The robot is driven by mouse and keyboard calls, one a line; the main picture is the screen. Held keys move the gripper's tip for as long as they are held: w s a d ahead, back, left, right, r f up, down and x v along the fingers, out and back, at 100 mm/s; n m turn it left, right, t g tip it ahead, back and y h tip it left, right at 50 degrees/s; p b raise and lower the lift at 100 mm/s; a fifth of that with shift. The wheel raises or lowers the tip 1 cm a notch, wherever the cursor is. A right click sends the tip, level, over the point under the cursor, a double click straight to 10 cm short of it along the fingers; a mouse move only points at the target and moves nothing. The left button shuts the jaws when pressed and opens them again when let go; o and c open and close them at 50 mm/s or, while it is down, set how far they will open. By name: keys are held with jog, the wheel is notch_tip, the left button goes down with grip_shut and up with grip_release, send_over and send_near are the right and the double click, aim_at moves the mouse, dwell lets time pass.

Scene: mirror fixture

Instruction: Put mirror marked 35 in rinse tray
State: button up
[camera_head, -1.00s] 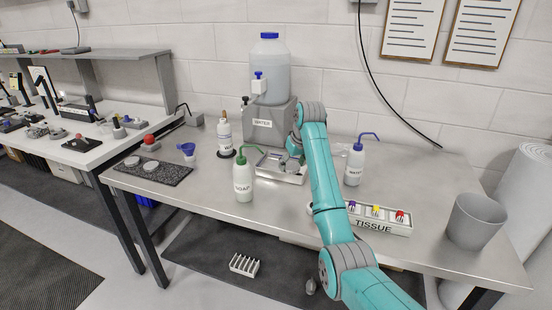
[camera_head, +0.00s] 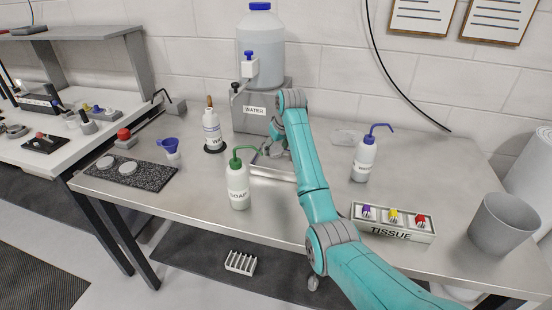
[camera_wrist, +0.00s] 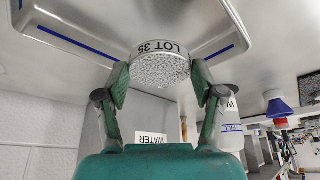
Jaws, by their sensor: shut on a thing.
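My gripper (camera_wrist: 159,80) is shut on a round mirror marked LOT 35 (camera_wrist: 161,68), with a finger on each side of it. The mirror has a pale rim with the label and a speckled grey face. The rinse tray (camera_wrist: 75,42), a metal tray with blue lines, fills the top of the wrist view behind the mirror. In the head view the tray (camera_head: 272,174) lies before the water dispenser (camera_head: 254,125). My arm and gripper are over it there, and the mirror cannot be made out. I cannot tell whether the mirror touches the tray.
A speckled slab (camera_head: 150,179) bears two discs at left.

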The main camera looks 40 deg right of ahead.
aim_at(276, 165)
jog(key=shift+f, duration=2.35)
jog(key=o, duration=1.2)
jog(key=shift+f, duration=0.1)
jog(key=shift+o, duration=0.2)
jog(key=v, duration=1.2)
